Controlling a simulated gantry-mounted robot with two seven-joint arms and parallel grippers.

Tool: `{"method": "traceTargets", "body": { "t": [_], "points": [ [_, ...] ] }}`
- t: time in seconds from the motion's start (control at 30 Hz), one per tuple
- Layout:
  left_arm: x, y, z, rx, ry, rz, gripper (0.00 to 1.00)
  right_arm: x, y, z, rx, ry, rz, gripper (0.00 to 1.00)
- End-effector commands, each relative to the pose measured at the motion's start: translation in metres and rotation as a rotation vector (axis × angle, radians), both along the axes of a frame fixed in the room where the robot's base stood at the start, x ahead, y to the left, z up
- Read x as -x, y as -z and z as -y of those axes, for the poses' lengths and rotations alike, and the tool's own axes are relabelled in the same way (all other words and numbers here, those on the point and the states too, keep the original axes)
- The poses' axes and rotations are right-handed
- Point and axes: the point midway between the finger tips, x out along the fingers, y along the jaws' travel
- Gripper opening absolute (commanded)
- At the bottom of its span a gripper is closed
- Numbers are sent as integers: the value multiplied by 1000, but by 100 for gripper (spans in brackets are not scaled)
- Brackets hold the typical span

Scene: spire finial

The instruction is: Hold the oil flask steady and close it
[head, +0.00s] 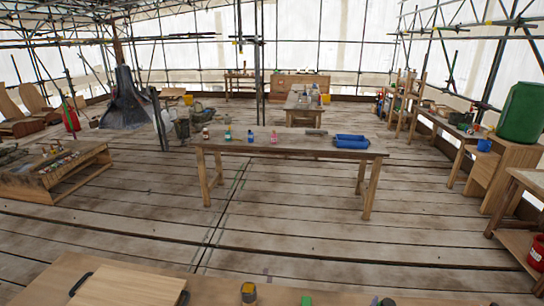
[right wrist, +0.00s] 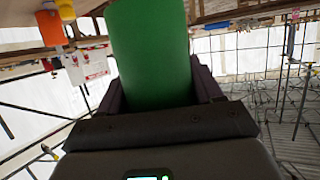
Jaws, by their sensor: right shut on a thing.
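My right gripper (right wrist: 152,97) shows in the right wrist view, its dark fingers on both sides of a smooth green cylinder (right wrist: 150,45). It is shut on this cylinder, whose upper end runs out of the frame. I cannot tell whether the cylinder is the oil flask or its closure. Neither gripper can be made out in the head view, and my left gripper shows nowhere. On the near table, at the bottom edge of the head view, stand a dark and yellow container (head: 248,293) and a small green thing (head: 306,300), partly cut off.
A wooden board (head: 128,287) with dark handles lies on the near table. A farther table (head: 300,151) bears several small bottles and a blue tray (head: 352,141). A large green drum (head: 520,112) stands at right. Open plank floor lies between the tables.

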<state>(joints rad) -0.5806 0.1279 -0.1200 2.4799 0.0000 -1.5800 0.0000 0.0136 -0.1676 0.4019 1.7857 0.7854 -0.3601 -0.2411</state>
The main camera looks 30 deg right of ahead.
Motion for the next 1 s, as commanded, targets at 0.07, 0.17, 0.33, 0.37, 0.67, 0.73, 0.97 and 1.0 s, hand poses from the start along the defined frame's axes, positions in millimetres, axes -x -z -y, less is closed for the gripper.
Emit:
{"method": "traceTargets", "body": {
  "t": [0.07,0.17,0.33,0.37,0.67,0.73,0.97,1.0],
  "points": [
    [0,0,0,0,0,0,100,-25,-6,-31,3,-133,-1,10],
    [0,0,0,1,-1,1,100,-57,-12,-79,3,-314,-1,10],
    [0,0,1,6,-4,0,100,-95,-23,-171,2,-608,1,10],
    [0,0,2,7,-5,0,100,-99,-26,-186,2,-653,1,10],
    [0,-1,3,14,-9,0,100,-118,-48,-297,3,-976,2,10],
    [0,-1,3,14,-9,0,100,-119,-52,-312,2,-1025,2,10],
    [0,-13,2,9,-6,-2,100,-114,-65,-342,1,-1123,1,10],
    [0,-17,2,8,-6,-3,100,-113,-69,-341,1,-1123,1,10]
  ]
}}
